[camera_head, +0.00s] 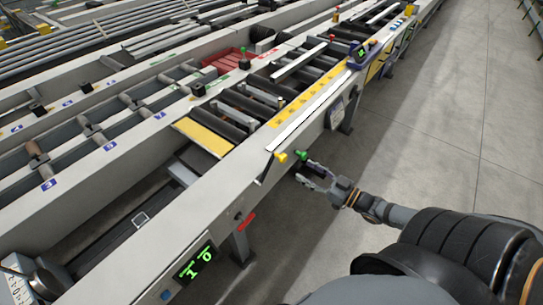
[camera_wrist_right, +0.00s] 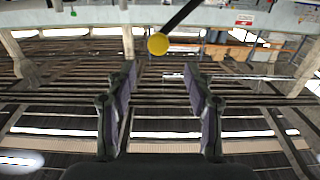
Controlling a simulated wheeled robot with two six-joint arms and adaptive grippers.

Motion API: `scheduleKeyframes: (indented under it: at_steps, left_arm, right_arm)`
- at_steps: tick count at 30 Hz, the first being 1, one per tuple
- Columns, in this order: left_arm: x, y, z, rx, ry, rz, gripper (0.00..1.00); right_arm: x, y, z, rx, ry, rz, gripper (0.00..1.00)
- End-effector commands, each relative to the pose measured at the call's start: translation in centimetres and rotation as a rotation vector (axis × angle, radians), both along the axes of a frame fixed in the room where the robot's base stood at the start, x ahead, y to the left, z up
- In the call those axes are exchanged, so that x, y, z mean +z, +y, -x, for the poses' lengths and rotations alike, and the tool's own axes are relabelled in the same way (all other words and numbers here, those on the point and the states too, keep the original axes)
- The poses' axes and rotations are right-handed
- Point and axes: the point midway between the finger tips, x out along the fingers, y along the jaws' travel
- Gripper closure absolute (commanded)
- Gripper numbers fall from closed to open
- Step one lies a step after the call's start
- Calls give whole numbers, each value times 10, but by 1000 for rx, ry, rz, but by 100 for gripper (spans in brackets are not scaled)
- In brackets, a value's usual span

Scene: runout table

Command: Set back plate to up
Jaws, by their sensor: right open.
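A lever with a yellow knob (camera_head: 282,157) stands at the near side of the runout table (camera_head: 225,185). A green knob (camera_head: 302,155) is close to its right. My right gripper (camera_head: 310,173) is just right of and below these knobs, off the table's side. In the right wrist view, its open, empty fingers (camera_wrist_right: 161,82) point toward the yellow knob (camera_wrist_right: 158,43) on a dark rod, which shows just beyond and above the fingertips. I see no contact. I cannot tell which part is the back plate or its position. My left gripper is out of view.
A green-lit display (camera_head: 195,263) and a red handle (camera_head: 247,222) are on the table's near side. A yellow panel (camera_head: 203,136) and dark rollers lie left of the levers. A red-knobbed lever (camera_head: 332,37) stands farther back. The grey floor (camera_head: 440,130) at right is clear.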

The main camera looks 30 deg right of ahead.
Motion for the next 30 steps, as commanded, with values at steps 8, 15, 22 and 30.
scheduleKeyframes:
  at_steps: [8, 15, 22, 30]
  left_arm:
    - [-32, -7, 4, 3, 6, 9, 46]
    - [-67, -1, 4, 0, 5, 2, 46]
    - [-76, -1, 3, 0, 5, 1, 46]
    - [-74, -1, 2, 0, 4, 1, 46]
  right_arm:
    - [-7, 16, -40, -1, -8, 0, 47]
    - [-8, 34, -83, -1, -3, 3, 47]
    - [-2, 39, -96, -3, 1, 4, 47]
    - [-1, 39, -97, -3, 1, 3, 53]
